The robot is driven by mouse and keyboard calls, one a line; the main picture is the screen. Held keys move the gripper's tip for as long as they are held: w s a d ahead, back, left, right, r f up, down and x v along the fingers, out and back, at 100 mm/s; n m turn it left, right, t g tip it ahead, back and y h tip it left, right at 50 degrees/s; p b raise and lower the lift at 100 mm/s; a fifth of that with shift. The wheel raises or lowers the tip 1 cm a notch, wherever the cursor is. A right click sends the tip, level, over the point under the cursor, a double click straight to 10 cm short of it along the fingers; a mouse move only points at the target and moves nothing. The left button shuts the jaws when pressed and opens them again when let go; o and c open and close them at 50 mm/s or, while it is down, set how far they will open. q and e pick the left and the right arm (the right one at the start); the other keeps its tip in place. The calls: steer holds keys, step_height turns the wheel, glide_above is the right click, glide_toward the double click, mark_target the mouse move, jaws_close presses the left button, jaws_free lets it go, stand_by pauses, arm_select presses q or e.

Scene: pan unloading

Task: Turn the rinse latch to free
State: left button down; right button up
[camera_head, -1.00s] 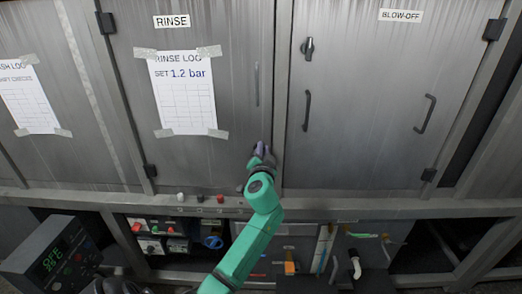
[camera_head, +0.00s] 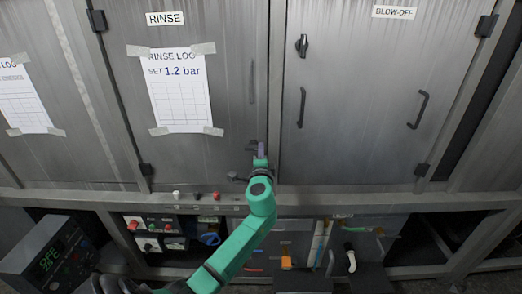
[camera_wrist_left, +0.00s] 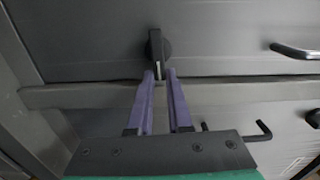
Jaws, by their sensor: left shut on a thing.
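The rinse latch (camera_head: 252,145) is a small dark knob low on the right side of the grey door labelled RINSE (camera_head: 165,18). In the left wrist view the latch (camera_wrist_left: 155,45) shows as a dark round base with an upright bar and a pale mark at its lower end. My left gripper (camera_head: 261,148) is at the latch. Its two purple fingers (camera_wrist_left: 160,77) are shut on the lower end of the bar, one on each side. In the head view the gripper partly hides the latch. My right gripper is not in view.
The RINSE door has a vertical handle (camera_head: 252,82) above the latch. The BLOW-OFF door (camera_head: 350,110) to the right has its own latch (camera_head: 302,46) and handles. A ledge with small buttons (camera_head: 197,196) runs below. A control box (camera_head: 50,255) stands lower left.

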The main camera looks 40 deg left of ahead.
arm_select(q)
steer(key=shift+f+m, duration=0.1)
steer(key=shift+m, duration=0.3)
steer(key=c, duration=0.8)
jaws_free()
steer(key=shift+c, duration=0.2)
steer(key=b+v, duration=0.2)
steer(key=v, duration=1.2)
steer(key=shift+s+d, duration=0.15)
steer(key=shift+s, duration=0.05)
steer(key=shift+f, duration=0.1)
